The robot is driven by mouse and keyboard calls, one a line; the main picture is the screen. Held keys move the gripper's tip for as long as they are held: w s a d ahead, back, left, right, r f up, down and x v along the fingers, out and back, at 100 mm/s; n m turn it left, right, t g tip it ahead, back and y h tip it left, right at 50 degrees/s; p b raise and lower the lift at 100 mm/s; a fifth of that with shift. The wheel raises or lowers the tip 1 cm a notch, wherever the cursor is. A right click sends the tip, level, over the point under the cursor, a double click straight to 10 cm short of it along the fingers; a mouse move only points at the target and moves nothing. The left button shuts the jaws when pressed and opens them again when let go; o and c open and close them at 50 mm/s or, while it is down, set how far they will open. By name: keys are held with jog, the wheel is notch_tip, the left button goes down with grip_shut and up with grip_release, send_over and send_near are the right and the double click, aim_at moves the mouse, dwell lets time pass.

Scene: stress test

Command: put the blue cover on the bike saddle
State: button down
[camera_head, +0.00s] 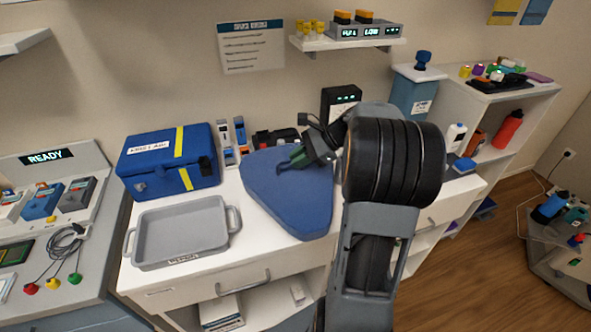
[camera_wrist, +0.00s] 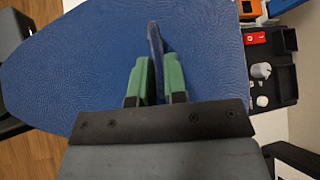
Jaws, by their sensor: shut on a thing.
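The blue cover (camera_head: 290,200) is a wide, rounded triangular piece with a textured top, on the white counter's right part, its front tip reaching over the counter's front edge. It also fills much of the wrist view (camera_wrist: 90,70). My gripper (camera_head: 297,160) is over its back part. In the wrist view, my gripper's green fingers (camera_wrist: 156,72) are shut on a thin blue upright tab on the cover. No separate bike saddle shows; I cannot tell whether one is under the cover.
A grey tray (camera_head: 183,263) lies left of the cover, with a blue case (camera_head: 168,165) behind it. A black organiser (camera_wrist: 284,75) with small items is close on the right in the wrist view. A shelf (camera_head: 345,43) hangs above. Open floor (camera_head: 450,275) lies right of the counter.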

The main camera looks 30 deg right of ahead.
jog(key=shift+w+d+f, duration=0.2)
jog(key=shift+w+f, duration=0.55)
jog(key=shift+f, duration=0.15)
jog(key=shift+w+d+f, duration=0.2)
jog(key=shift+w+f, duration=0.5)
jog(key=shift+f, duration=0.2)
notch_tip(320, 180, down, 3)
jog(key=shift+w+f, duration=0.1)
jog(key=shift+f, duration=0.05)
jog(key=c, duration=1.2)
grip_release()
jog(key=shift+o, duration=0.2)
jog(key=shift+d, duration=0.1)
